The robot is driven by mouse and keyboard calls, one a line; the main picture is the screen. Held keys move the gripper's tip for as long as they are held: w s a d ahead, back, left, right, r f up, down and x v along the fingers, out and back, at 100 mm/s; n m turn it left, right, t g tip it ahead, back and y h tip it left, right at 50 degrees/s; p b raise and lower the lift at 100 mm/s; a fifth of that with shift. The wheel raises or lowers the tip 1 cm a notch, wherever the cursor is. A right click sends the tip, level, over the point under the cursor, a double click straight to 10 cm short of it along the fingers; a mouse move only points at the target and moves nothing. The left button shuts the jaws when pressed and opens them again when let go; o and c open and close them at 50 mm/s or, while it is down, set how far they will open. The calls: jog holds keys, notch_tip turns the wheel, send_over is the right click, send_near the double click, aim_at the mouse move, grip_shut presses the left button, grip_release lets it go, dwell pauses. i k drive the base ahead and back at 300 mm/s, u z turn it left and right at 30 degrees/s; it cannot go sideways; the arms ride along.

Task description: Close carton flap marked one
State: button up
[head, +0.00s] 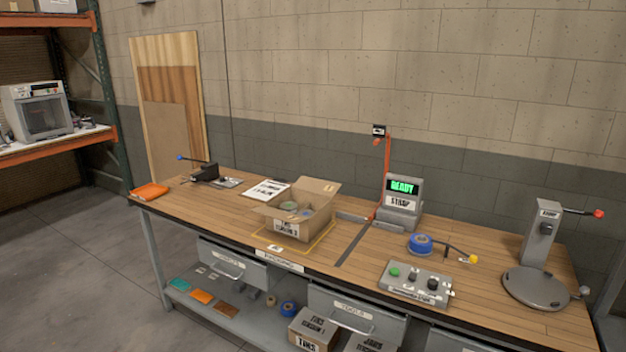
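An open cardboard carton (292,227) stands on the wooden workbench, left of its middle, inside a yellow outline. Its back flap (318,186) stands up and leans back, and a left flap (262,211) sticks outward. A few round tins (289,207) show inside. The front wall carries a white label with dark print that is too small to read surely. I cannot make out which flap carries the mark one. My gripper is not in this view.
On the workbench (345,226), a READY display (402,187), blue tape roll (420,244), button box (415,283) and lever press (538,285) stand to the right. Papers (266,189), a black lever tool (206,173) and an orange item (149,191) lie left. Drawers hang below.

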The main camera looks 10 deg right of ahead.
aim_at(323, 188)
jog(key=u, duration=0.45)
jog(key=i, duration=0.65)
jog(key=u, duration=0.9)
jog(key=i, duration=2.25)
jog(key=z, duration=0.65)
jog(key=i, duration=0.85)
jog(key=z, duration=0.35)
